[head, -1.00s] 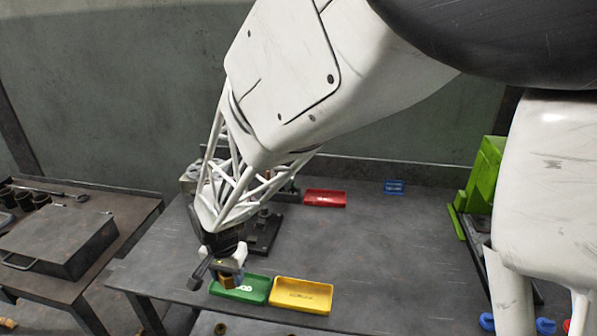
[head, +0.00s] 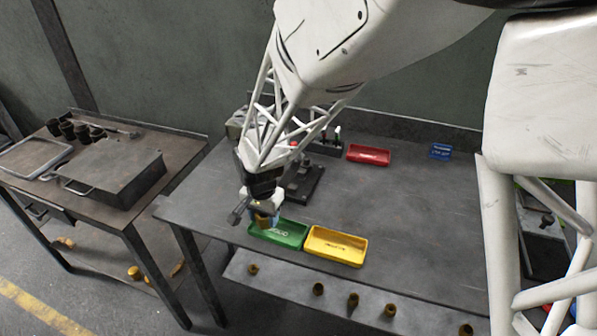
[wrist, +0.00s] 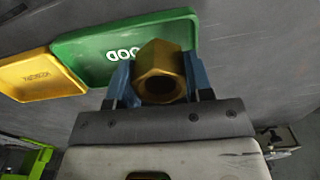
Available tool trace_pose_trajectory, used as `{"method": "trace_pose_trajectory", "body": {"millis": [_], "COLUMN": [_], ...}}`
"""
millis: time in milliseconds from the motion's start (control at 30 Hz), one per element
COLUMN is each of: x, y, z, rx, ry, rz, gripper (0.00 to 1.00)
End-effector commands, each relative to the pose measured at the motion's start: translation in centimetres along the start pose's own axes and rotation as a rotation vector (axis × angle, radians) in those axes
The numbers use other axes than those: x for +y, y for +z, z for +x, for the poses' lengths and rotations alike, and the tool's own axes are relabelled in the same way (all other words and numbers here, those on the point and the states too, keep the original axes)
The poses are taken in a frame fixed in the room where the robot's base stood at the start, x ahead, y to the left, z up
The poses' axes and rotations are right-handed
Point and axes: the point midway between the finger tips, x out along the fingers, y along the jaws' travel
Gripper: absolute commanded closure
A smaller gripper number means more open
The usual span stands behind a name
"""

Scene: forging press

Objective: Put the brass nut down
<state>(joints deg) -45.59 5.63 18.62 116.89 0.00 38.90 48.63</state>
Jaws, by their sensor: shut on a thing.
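The brass nut (wrist: 160,72) is a hexagonal nut with a round hole, seen close in the wrist view. My gripper (wrist: 158,82) is shut on it, with a blue finger on each side. In the head view my gripper (head: 262,218) is at the left edge of the green tray (head: 290,241), near the table's front. The nut shows there as a small brass spot (head: 264,221). The green tray also shows behind the nut in the wrist view (wrist: 90,66), with white lettering partly covered by a finger. I cannot tell the nut's height above the tray.
A yellow tray (head: 335,258) stands right of the green one. A red tray (head: 368,154) and a blue tray (head: 440,151) lie farther back. A dark fixture (head: 303,184) stands behind my gripper. The table's middle right (head: 420,210) is clear. Several brass parts lie on a lower shelf.

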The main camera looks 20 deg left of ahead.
Motion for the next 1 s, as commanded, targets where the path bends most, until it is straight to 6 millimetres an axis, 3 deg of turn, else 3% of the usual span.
{"method": "trace_pose_trajectory", "body": {"millis": [200, 633, 667, 700, 833, 1000], "x": [0.0, 0.0, 0.0, 0.0, 0.0, 0.0], "y": [0.0, 0.0, 0.0, 0.0, 0.0, 0.0], "z": [1.4, 1.7, 1.8, 1.8, 1.7, 1.7], "rx": [0.001, 0.001, 0.000, 0.000, 0.000, 0.000], "ry": [-0.001, -0.001, 0.000, 0.000, 0.000, 0.000], "rz": [0.000, 0.000, 0.000, 0.000, 0.000, 0.000], "gripper": [0.85, 0.85, 0.52, 0.46, 0.28, 0.28]}}
